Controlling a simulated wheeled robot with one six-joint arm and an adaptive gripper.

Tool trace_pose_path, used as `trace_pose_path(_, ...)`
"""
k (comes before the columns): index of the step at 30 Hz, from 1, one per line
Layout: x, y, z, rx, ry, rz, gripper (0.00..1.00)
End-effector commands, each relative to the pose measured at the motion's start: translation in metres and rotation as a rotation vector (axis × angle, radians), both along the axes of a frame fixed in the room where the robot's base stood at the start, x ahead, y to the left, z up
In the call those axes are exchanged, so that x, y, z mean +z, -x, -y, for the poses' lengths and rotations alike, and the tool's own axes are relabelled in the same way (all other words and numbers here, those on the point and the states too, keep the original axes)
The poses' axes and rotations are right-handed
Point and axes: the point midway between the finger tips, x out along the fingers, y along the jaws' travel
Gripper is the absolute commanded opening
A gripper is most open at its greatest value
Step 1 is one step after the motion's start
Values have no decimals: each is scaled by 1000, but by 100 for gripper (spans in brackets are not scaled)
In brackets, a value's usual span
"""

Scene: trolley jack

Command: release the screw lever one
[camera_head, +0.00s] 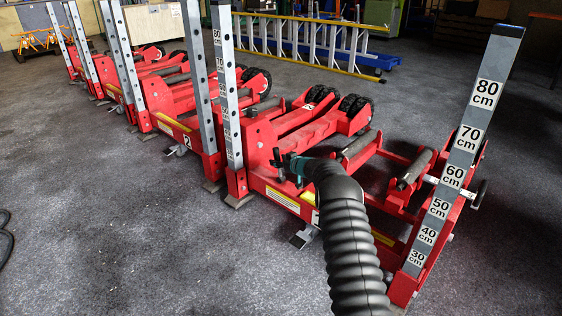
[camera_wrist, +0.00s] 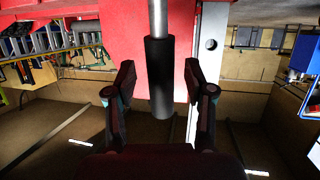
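The screw lever (camera_wrist: 160,75), a black cylindrical grip on a silver rod, shows in the middle of the wrist view against a red jack part. My gripper (camera_wrist: 158,84) is open, with one dark finger on each side of the grip and visible gaps between. Whether the fingers reach its depth is hard to tell. In the head view my gripper (camera_head: 286,166) is at the red frame of the nearest trolley jack (camera_head: 268,180), at the end of my black sleeved arm. The lever cannot be made out there.
A grey post with height marks (camera_head: 462,150) stands at the right. More red jacks (camera_head: 175,85) with grey posts line up toward the back left. A ladder (camera_head: 300,42) lies behind.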

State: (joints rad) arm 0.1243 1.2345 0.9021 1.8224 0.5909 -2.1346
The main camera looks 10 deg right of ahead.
Motion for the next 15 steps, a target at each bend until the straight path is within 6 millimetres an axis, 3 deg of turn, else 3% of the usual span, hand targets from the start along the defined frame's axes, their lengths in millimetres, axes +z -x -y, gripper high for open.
trace_pose_path(8,4,6,4,0,-1,0,54)
trace_pose_path(15,14,30,16,-1,-1,1,54)
